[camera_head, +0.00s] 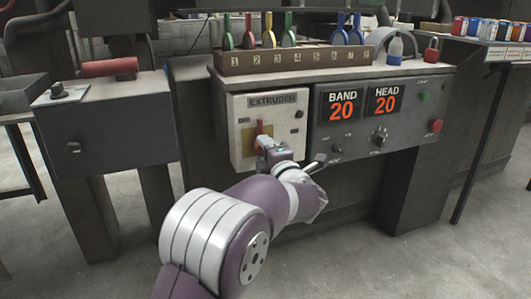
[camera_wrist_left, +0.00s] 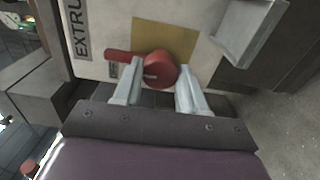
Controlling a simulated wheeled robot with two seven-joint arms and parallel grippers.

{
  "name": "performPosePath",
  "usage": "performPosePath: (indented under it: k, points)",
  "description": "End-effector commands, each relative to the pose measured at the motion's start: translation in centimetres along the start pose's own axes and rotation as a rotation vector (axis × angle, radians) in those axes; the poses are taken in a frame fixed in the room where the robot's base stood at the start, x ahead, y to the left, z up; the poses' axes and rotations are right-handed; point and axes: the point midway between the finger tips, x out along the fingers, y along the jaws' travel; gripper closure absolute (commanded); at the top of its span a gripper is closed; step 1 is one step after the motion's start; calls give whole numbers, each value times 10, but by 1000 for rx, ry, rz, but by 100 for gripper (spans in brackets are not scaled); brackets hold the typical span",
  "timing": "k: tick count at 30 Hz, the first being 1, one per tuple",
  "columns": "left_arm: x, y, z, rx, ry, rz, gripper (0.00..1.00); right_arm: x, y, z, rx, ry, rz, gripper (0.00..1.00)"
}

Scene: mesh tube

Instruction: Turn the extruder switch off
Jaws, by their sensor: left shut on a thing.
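The extruder switch (camera_head: 259,128) is a red rotary handle on a yellow plate, on the pale extruder panel (camera_head: 240,103). Its lever points up toward the EXTRUDER label in the head view. In the left wrist view the red switch (camera_wrist_left: 125,55) shows its round hub between my two fingers, with the lever reaching left toward the label. My left gripper (camera_head: 266,143) is at the switch from below and in front; in its own wrist view the gripper (camera_wrist_left: 160,72) is shut on the hub. The small position marks are too blurred to read. My right gripper is not in view.
Right of the extruder panel, a grey panel (camera_head: 350,130) carries BAND and HEAD displays reading 20, knobs and a red button (camera_head: 436,126). Above is a numbered rack (camera_head: 300,58) of coloured levers. A grey box (camera_head: 110,130) stands left. The floor in front is open.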

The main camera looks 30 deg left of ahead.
Motion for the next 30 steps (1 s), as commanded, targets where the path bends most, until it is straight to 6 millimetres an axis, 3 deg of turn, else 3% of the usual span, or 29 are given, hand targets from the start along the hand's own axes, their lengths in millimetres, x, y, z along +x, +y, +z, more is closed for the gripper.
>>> performPosePath:
  k: [6,7,9,20,23,30]
  points:
    - [0,-2,0,0,0,-3,89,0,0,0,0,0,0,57]
    - [0,-2,0,0,0,-3,55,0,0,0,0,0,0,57]
    - [0,-2,0,0,0,-3,33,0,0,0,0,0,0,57]
    - [-4,1,0,1,0,-1,33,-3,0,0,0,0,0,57]
    - [-18,4,1,0,-3,-2,33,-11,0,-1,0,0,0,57]
    - [-79,7,1,2,-6,-2,33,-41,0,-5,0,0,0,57]
